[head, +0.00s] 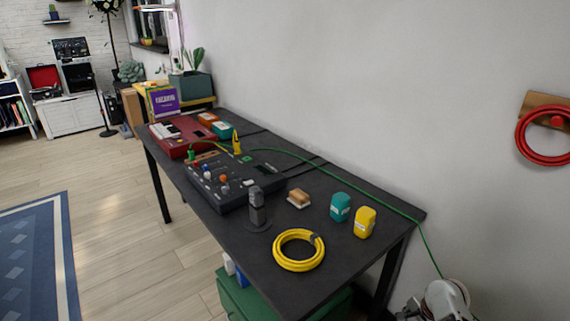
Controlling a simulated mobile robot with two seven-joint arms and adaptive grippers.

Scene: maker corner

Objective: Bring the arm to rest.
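The black table (262,267) runs from the lower middle to the upper left along the wall. Nothing on it is seen to be held. A yellow coiled cable (298,266) lies near its front end. A teal block-like item (340,207) and a yellow one (365,222) stand to the right of the coil.
A dark mixer (232,190), a grey microphone (257,208) and a red keyboard (180,135) occupy the table. A green cable (355,186) crosses it and hangs off the right corner. Floor (120,215) at left is clear.

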